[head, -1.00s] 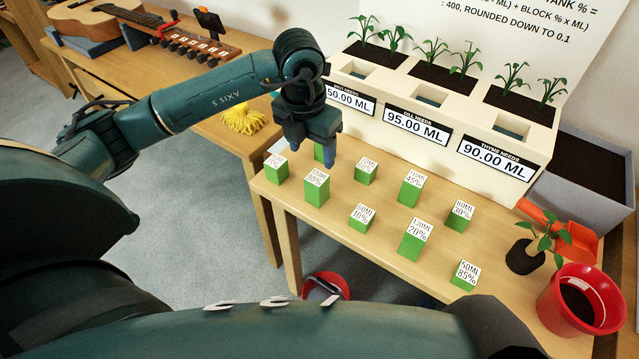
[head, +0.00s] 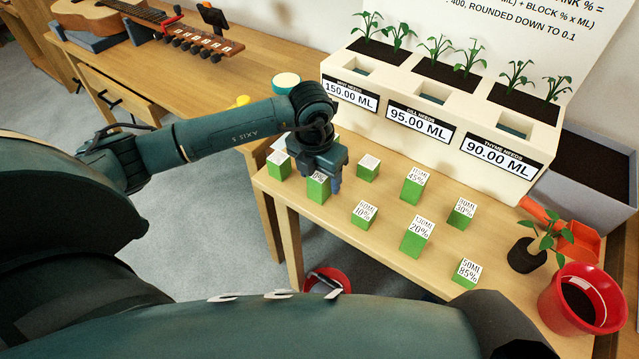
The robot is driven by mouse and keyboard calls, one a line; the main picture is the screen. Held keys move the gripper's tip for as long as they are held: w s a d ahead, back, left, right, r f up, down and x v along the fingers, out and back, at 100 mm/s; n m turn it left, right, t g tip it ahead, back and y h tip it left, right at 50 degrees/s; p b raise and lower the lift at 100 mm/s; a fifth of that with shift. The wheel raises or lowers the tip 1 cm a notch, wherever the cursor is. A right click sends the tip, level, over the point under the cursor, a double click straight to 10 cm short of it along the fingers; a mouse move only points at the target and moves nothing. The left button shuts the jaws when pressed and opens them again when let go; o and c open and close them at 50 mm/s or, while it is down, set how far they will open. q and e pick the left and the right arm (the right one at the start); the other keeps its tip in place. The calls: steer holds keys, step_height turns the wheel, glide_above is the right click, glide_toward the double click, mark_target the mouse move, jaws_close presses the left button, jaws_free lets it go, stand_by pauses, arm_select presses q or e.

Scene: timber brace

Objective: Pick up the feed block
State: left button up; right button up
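Several green feed blocks with white ml and percent labels stand on the wooden table in the head view. My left gripper (head: 325,182) is low over the block (head: 318,190) in the front left part of the group. A finger shows just right of that block, and the gripper covers part of its label. The other finger is not clear, so I cannot tell whether the gripper touches or holds the block. Other blocks include a left one (head: 279,166), a back one (head: 368,168) and the 10% one (head: 363,214). My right gripper is not in view.
A white planter (head: 440,110) with 150, 95 and 90 ML signs stands behind the blocks. A red pot (head: 582,300), a potted seedling (head: 527,255) and an orange scoop (head: 575,240) are at the right. Taller blocks (head: 416,238) stand close by on the right.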

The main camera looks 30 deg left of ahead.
arm_select(q)
steer(key=c, duration=1.1)
steer(key=shift+o, duration=0.2)
steer(key=shift+r, duration=0.15)
step_height(320, 180, up, 10)
